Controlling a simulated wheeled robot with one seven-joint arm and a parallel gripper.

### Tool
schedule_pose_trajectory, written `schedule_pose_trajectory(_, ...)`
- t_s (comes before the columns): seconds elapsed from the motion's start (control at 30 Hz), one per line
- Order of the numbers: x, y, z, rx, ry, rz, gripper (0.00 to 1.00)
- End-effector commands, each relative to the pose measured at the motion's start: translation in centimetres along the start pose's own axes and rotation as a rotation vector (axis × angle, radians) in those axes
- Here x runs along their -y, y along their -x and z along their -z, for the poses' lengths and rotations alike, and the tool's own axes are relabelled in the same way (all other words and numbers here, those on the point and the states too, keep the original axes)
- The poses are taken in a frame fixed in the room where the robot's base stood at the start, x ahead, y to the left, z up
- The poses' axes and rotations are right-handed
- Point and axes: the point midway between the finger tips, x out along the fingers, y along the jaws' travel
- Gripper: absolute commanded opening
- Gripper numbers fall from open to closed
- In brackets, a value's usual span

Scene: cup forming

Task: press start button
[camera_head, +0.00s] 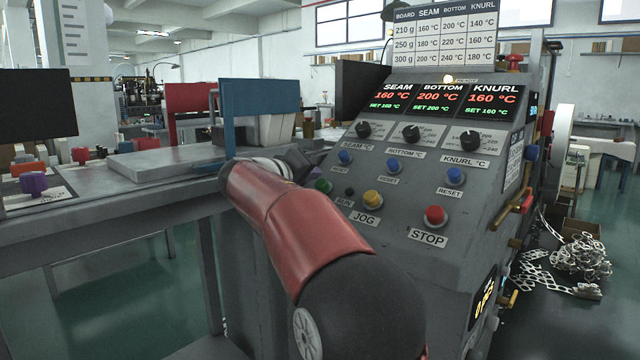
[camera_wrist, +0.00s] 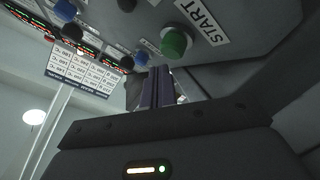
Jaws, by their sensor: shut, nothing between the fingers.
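The green start button (camera_head: 323,186) sits at the left of the sloped control panel (camera_head: 400,215), partly beside my arm. In the wrist view the green button (camera_wrist: 175,42) shows clear, with its START label (camera_wrist: 200,20) next to it. My gripper (camera_wrist: 157,76) is shut and empty, and its fingertips appear just below the green button in that view, with a small gap in the picture. In the head view my gripper (camera_head: 296,160) is at the panel's left edge, up and left of the button; its fingertips are hard to make out.
The yellow JOG button (camera_head: 372,199), red STOP button (camera_head: 435,215), several blue reset buttons and black knobs (camera_head: 411,133) share the panel. The displays (camera_head: 433,100) read 160, 200 and 160 °C, matching their set values. A grey table (camera_head: 110,210) stands at left.

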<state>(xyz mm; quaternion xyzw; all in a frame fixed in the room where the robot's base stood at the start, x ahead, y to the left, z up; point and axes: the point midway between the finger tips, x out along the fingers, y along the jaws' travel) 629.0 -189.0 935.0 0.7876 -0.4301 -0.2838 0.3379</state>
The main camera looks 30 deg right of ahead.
Motion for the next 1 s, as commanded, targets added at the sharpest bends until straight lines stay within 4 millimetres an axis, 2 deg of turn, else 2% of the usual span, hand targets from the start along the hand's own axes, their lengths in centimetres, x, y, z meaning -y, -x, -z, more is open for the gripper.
schedule_pose_trajectory(1.0, 0.63, -0.83, -0.63, 0.0, 0.0, 0.0, 0.0)
